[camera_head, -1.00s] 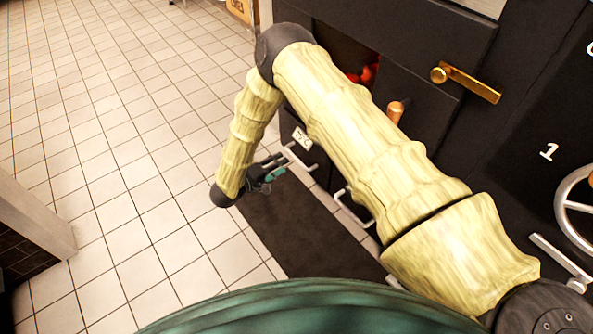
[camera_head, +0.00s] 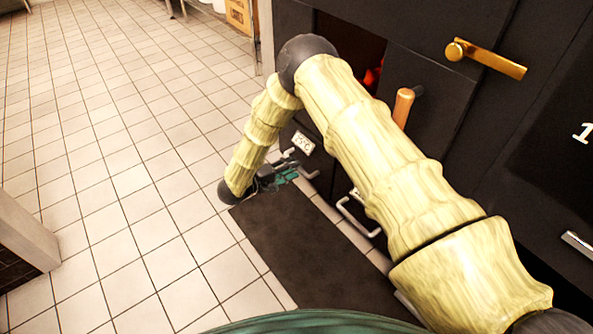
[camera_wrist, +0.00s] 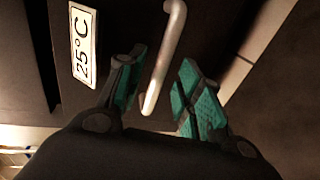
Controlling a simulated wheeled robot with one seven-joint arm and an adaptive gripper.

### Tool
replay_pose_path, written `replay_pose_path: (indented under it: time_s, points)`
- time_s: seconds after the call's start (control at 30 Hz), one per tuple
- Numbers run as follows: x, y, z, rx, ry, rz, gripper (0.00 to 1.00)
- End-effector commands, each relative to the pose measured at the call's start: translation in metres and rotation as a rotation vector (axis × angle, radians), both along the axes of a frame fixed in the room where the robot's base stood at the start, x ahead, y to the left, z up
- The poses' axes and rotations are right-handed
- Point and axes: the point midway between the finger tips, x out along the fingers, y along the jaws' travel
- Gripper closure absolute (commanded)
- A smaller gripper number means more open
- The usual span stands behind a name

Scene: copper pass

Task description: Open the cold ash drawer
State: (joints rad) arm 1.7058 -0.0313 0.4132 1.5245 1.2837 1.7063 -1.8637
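The cold ash drawer (camera_wrist: 110,12) is a dark front low on the black oven, with a white "25°C" label (camera_wrist: 84,45) and a pale bar handle (camera_wrist: 163,60). The label also shows in the head view (camera_head: 303,143). My gripper (camera_wrist: 158,92) is open, with one green-padded finger on each side of the handle's near end in the wrist view. I cannot tell whether either pad touches it. In the head view my gripper (camera_head: 284,177) is low by this drawer, and part of the handle shows beside it.
A second pale handle (camera_head: 352,215) sits low on the oven, partly behind my arm. A dark mat (camera_head: 300,250) lies on the tiled floor before the oven. A brass latch (camera_head: 487,58) and wooden-gripped handle (camera_head: 403,107) are higher up. Open floor lies left.

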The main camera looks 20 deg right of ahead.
Motion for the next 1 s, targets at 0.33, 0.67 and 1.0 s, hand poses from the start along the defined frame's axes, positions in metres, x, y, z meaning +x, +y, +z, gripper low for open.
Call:
replay_pose_path:
  time_s: [0.33, 0.67, 1.0]
  points:
    - [0.01, -0.028, -0.007, 0.001, -0.001, 0.0, 0.65]
    - [0.01, -0.029, -0.006, 0.001, -0.001, 0.0, 0.68]
    - [0.01, -0.029, -0.007, 0.001, -0.001, 0.0, 1.0]
